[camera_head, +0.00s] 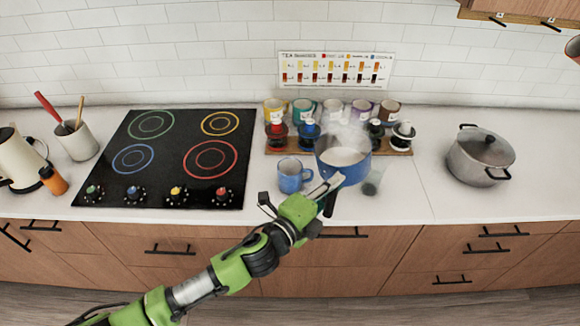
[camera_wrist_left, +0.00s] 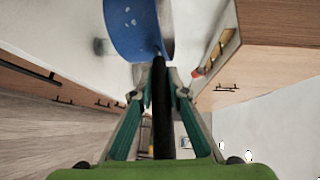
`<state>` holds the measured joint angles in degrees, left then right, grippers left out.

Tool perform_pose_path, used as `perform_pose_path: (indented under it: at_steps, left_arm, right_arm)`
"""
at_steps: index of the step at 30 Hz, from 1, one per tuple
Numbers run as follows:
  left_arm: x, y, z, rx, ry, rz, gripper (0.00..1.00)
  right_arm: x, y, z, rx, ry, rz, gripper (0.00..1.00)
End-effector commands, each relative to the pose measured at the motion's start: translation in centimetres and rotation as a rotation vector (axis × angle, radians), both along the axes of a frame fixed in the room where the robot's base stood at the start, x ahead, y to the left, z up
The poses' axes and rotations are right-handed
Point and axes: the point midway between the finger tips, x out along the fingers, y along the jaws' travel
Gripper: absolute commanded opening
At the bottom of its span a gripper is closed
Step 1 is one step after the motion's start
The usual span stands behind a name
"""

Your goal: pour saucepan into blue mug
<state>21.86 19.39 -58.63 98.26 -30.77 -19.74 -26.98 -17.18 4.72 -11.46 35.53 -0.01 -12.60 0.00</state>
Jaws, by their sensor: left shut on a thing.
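The blue saucepan (camera_head: 345,165) has a pale inside and steam above it. It is at the counter's front, to the right of the blue mug. My left gripper (camera_head: 328,190) is shut on the saucepan's dark handle, which also shows between its fingers in the left wrist view (camera_wrist_left: 160,100). The blue mug (camera_head: 291,177) stands upright on the counter, just left of the pan. I cannot tell whether the pan touches the counter. My right gripper is not in view.
A rack with several mugs and coloured-lid jars (camera_head: 276,133) stands behind the pan. A small greenish glass (camera_head: 372,183) is close on its right. A black cooktop (camera_head: 172,158) lies to the left, and a lidded pot (camera_head: 480,158) stands to the right. The counter between glass and pot is clear.

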Motion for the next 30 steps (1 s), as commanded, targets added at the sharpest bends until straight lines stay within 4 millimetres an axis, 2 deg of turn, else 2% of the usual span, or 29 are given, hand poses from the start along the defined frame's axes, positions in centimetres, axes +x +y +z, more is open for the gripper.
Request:
perform_pose_path:
  at_steps: [12, 16, 18, 20, 25, 30]
  left_arm:
    - [0.4, 1.8, -3.1, -0.155, 0.040, 0.001, 0.00]
    - [0.8, 2.9, -2.0, -0.231, 0.053, -0.001, 0.00]
    - [1.1, 4.2, -2.3, -0.311, 0.071, 0.000, 0.00]
    - [1.3, 5.0, -1.9, -0.372, 0.088, -0.001, 0.00]
    - [1.5, 5.7, -0.8, -0.431, 0.104, -0.002, 0.00]
    - [1.6, 6.2, -1.4, -0.496, 0.122, -0.003, 0.00]
  right_arm:
    - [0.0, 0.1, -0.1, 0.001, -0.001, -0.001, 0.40]
    - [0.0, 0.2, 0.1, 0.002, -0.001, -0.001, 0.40]
    - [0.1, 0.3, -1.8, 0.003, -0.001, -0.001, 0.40]
    - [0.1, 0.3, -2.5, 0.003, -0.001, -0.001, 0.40]
    - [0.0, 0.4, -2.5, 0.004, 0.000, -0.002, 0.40]
    - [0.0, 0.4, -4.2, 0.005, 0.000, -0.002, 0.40]
